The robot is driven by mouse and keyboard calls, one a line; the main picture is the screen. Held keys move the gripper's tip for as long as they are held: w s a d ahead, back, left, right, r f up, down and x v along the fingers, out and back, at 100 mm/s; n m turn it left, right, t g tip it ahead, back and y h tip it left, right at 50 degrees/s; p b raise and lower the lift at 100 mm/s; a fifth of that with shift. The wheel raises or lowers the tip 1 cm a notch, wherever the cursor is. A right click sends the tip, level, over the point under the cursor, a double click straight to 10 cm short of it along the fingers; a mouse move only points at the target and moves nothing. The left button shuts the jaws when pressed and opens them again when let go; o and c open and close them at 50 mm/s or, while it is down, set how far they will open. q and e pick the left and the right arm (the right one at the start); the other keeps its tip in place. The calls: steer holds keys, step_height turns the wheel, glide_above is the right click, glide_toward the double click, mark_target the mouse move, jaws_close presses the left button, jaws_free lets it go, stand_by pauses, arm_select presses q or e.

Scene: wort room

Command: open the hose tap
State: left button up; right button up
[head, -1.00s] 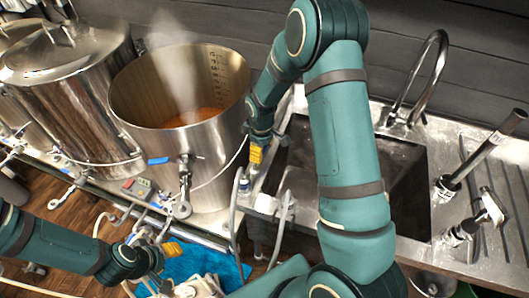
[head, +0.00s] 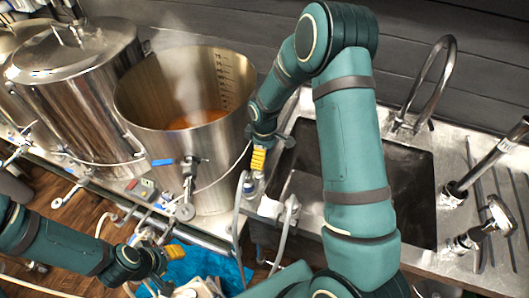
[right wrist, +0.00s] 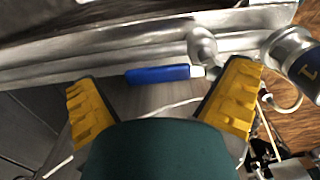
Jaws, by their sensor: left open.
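A blue lever handle (right wrist: 158,75) on a metal tap shows in the right wrist view, near a metal edge. It lies between the lines of my right gripper's two yellow fingers (right wrist: 164,98), which stand apart; I see no clear contact. In the head view my right gripper (head: 258,160) points down at the sink's front left edge, just above a fitting with a grey hose (head: 238,215). The lever is hard to make out there. My left gripper (head: 172,252) is open at the lower left, over a blue item on the floor.
A steaming open kettle (head: 205,150) stands left of my right gripper, with its own blue-handled valve (head: 163,162). A lidded kettle (head: 80,90) is further left. The sink (head: 410,185) with a curved faucet (head: 430,80) lies to the right. Hoses hang at the front.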

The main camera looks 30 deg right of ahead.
steer(key=shift+r, duration=0.15)
step_height(320, 180, up, 12)
stand_by(0.6)
stand_by(0.5)
